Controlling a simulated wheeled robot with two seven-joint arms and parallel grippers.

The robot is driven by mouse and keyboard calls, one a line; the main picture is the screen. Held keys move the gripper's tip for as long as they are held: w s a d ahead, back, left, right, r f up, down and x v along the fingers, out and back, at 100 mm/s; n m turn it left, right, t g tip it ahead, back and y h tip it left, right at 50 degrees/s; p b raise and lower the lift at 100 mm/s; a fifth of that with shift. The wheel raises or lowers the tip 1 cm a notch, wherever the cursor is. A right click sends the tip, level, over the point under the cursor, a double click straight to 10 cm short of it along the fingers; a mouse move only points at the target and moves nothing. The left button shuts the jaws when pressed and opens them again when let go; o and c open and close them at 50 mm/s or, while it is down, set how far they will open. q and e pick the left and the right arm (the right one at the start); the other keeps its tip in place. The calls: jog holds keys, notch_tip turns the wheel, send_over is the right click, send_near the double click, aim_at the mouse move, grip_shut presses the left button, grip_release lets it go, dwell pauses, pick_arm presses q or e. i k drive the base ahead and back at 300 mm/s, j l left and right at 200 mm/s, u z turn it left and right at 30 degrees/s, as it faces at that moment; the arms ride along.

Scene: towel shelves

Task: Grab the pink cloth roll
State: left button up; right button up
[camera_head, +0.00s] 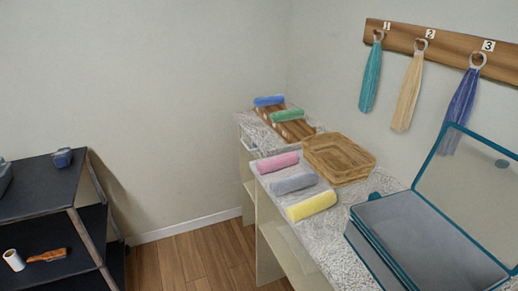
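The pink cloth roll (277,162) lies on the speckled counter (350,198), on a pale mat or cloth at its left edge. A grey cloth roll (292,183) and a yellow cloth roll (311,205) lie in front of it, in a row. A wicker basket (338,158) stands just to the right of the pink roll. Neither of my grippers is in this view.
A wooden rack (293,130) with a green roll (288,115) and a blue roll (268,101) is behind. An open teal-edged case (420,245) fills the counter's front right. Towels hang on the right wall. A black shelf (40,187) stands left, with wooden floor between.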

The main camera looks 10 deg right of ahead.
aim_at(267, 166)
jog(key=i+j, duration=0.35)
jog(key=i, duration=0.2)
jog(key=i+j, duration=0.35)
jog(key=i, duration=0.15)
jog(key=z, duration=1.2)
jog(key=i+j, duration=0.05)
jog(key=j, duration=0.05)
